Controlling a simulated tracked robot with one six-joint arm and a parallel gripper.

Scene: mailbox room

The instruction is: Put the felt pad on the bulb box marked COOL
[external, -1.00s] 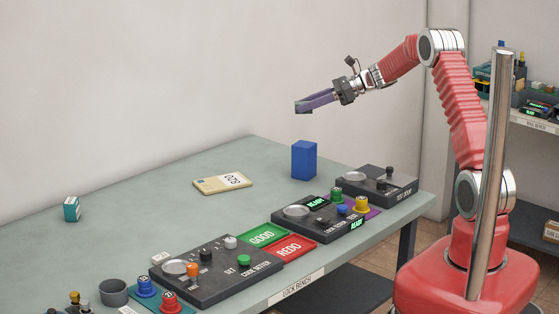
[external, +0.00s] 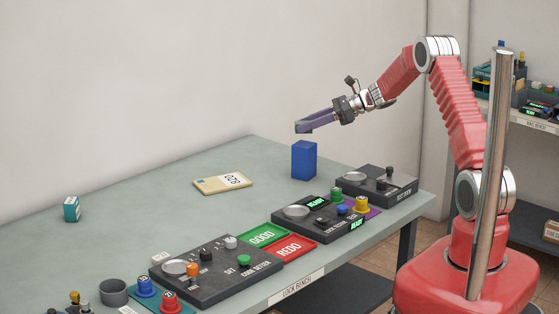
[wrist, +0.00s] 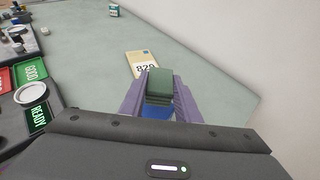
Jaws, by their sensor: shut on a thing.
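A dark green pad (wrist: 160,84), which looks like the felt pad, is held between the purple fingers of my gripper (external: 304,126). My gripper (wrist: 160,96) is shut on it. A tall blue box (external: 304,160) stands upright on the bench just below the fingertips, with a small gap between. In the wrist view part of the blue box (wrist: 157,112) shows beneath the pad. No COOL mark is readable on the faces in view. A small teal and white box (external: 71,209) stands far left on the bench; its print is too small to read.
A yellowish packet marked 829 (external: 222,183) lies left of the blue box. Control panels (external: 320,217) with knobs and the GOOD (external: 262,235) and REDO (external: 292,246) plates line the front edge. A wall (external: 120,90) rises behind. The middle of the bench is clear.

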